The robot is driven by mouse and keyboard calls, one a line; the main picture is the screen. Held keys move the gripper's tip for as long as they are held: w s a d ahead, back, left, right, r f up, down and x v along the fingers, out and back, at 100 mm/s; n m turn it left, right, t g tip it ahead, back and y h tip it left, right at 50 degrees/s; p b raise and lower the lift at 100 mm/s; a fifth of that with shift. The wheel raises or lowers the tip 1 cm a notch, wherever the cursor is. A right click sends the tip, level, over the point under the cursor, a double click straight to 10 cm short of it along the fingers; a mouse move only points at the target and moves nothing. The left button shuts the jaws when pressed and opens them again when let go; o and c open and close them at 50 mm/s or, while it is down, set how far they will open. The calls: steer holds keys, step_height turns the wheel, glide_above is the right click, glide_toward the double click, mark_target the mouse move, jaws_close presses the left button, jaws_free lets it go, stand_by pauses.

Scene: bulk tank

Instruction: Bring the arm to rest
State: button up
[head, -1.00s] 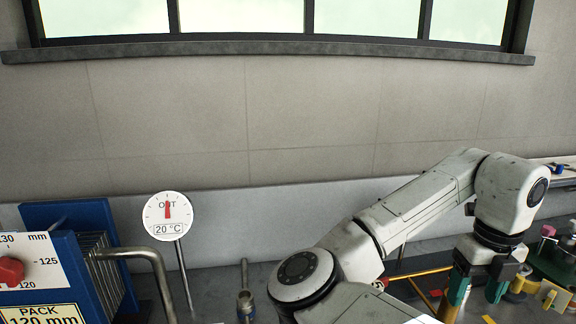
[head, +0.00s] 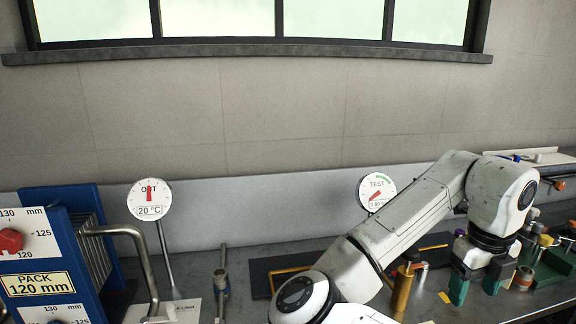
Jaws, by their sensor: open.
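My white arm (head: 410,215) reaches across the right half of the head view, bends at a rounded elbow and points down. My gripper (head: 477,285) hangs at its end over the right part of the bench. Its two green-tipped fingers are apart, and I see nothing held between them. A brass cylinder (head: 402,292) stands just left of the gripper. Whether the fingertips touch the bench cannot be told.
A blue plate pack (head: 88,240) with a bent pipe (head: 140,250) stands at the left. An OUT gauge (head: 149,200) and a TEST gauge (head: 377,192) stand along the back. A green tray (head: 553,270) with small parts lies right of the gripper.

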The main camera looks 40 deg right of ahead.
steer(key=w+d+f+n+h, duration=0.2)
steer(key=w+f+n+h, duration=0.35)
steer(key=n, duration=1.05)
steer(key=w+a+f+n+t, duration=0.25)
steer(key=a+f+n, duration=0.5)
steer(key=n, duration=0.45)
steer(key=s+a+f+n+y, duration=0.3)
steer(key=a+f+n, duration=0.4)
steer(key=a, duration=0.3)
steer(key=s+a+f+n+g+y, duration=0.1)
steer(key=s+a+f+n+y, duration=0.2)
steer(key=s+a+f+n, duration=0.2)
steer(key=a+f+n, duration=0.2)
steer(key=a+f, duration=0.2)
steer(key=a, duration=0.2)
steer(key=shift+s, duration=0.15)
steer(key=shift+y, duration=0.25)
